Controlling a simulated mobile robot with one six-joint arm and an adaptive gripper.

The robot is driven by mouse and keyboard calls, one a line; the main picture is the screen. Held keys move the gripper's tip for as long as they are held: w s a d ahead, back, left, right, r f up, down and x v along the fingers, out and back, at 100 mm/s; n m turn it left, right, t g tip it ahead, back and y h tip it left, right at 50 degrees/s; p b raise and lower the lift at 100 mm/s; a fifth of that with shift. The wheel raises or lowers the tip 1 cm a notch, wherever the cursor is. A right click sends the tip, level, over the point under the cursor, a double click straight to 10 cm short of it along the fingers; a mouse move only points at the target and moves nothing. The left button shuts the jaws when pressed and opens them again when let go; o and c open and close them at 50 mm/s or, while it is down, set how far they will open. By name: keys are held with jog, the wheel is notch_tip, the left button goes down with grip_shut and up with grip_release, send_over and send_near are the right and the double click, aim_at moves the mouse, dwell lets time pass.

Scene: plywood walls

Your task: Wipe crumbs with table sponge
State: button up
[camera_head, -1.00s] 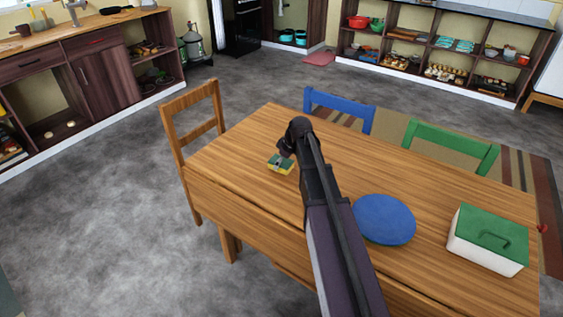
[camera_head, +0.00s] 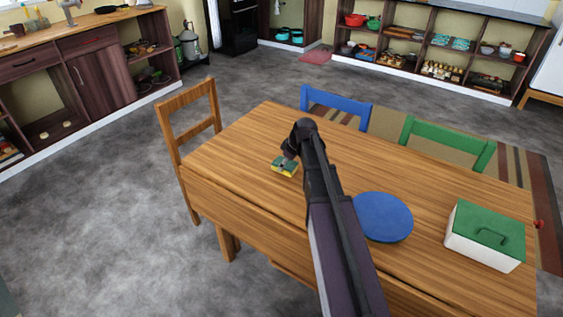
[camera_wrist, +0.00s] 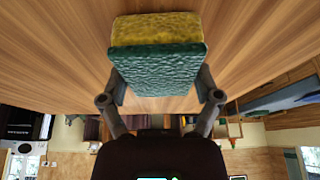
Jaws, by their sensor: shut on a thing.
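A yellow and green sponge (camera_head: 285,167) is at the left part of the wooden table (camera_head: 250,150). In the wrist view the sponge (camera_wrist: 156,60) fills the space between my fingers, its green side toward the camera and its yellow layer behind. My gripper (camera_wrist: 160,84) is shut on the sponge, a finger at each side. In the head view my gripper (camera_head: 287,160) is partly hidden by my wrist. I cannot tell whether the sponge touches the tabletop. No crumbs can be made out on the table.
A round blue plate or mat (camera_head: 383,217) lies right of my arm. A white box with a green lid (camera_head: 486,236) stands at the table's right end. Wooden (camera_head: 189,140), blue (camera_head: 336,104) and green (camera_head: 447,145) chairs surround the table. The tabletop's left part is clear.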

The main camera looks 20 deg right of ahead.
aim_at(295, 173)
jog(key=shift+s+d, duration=0.3)
jog(key=shift+s, duration=0.1)
jog(key=shift+s+d, duration=0.1)
jog(key=shift+s+d+f, duration=0.1)
jog(key=shift+s+d, duration=0.5)
jog(key=shift+s, duration=0.2)
jog(key=shift+s+d+f, duration=0.1)
jog(key=shift+s+d, duration=0.45)
jog(key=shift+s, duration=0.2)
jog(key=shift+s, duration=0.1)
jog(key=shift+s+d+r, duration=0.15)
jog(key=shift+s+d, duration=1.1)
jog(key=shift+s, duration=0.15)
jog(key=shift+a, duration=0.1)
